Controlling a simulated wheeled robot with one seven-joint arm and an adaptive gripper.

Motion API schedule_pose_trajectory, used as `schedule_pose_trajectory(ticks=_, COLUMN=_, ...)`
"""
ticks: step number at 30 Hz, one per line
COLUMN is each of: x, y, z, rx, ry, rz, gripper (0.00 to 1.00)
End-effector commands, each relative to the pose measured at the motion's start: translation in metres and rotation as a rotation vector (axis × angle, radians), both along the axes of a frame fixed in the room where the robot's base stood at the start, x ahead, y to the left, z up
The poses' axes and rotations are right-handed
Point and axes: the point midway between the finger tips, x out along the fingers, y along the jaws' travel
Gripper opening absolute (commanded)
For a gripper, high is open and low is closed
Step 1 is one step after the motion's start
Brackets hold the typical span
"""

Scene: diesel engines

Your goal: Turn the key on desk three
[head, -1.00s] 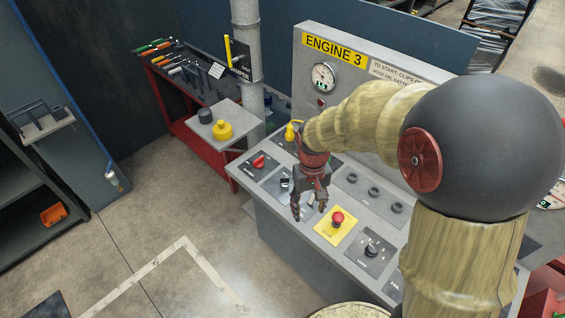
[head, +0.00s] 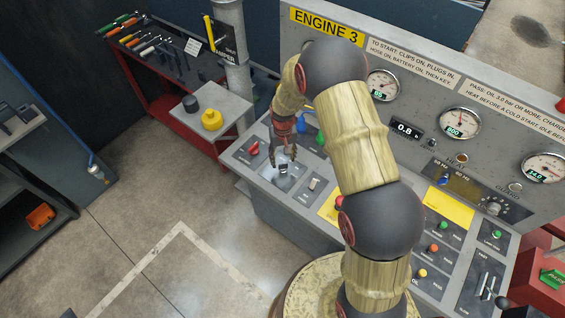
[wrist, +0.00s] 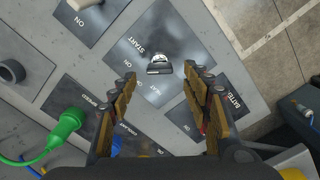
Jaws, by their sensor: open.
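The desk (head: 262,203) under the yellow ENGINE 3 sign (head: 326,27) has a plate with a small dark-and-silver key switch (head: 283,168). In the wrist view the key (wrist: 160,68) sits upright in a plate marked START, its dark grip lying crosswise. My gripper (head: 285,157) is above that plate, pointing down. In the wrist view its fingers (wrist: 160,76) are apart and empty, with the key just beyond the tips, between their lines. No contact shows.
Left of the key is a red battery switch (head: 253,149); right of it is a toggle switch (head: 314,184). A green plug (wrist: 68,122) stands close by in the wrist view. The floor in front is clear.

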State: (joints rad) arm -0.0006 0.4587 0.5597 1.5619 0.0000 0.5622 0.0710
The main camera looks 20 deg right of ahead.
Motion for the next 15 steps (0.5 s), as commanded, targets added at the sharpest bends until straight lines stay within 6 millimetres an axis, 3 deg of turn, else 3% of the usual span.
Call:
schedule_pose_trajectory(ticks=6, x=0.000, y=0.000, z=-0.031, rx=0.000, ry=0.001, rz=0.000, gripper=0.48)
schedule_pose_trajectory(ticks=15, x=0.000, y=0.000, z=-0.045, rx=0.000, ry=-0.001, rz=0.001, gripper=0.48)
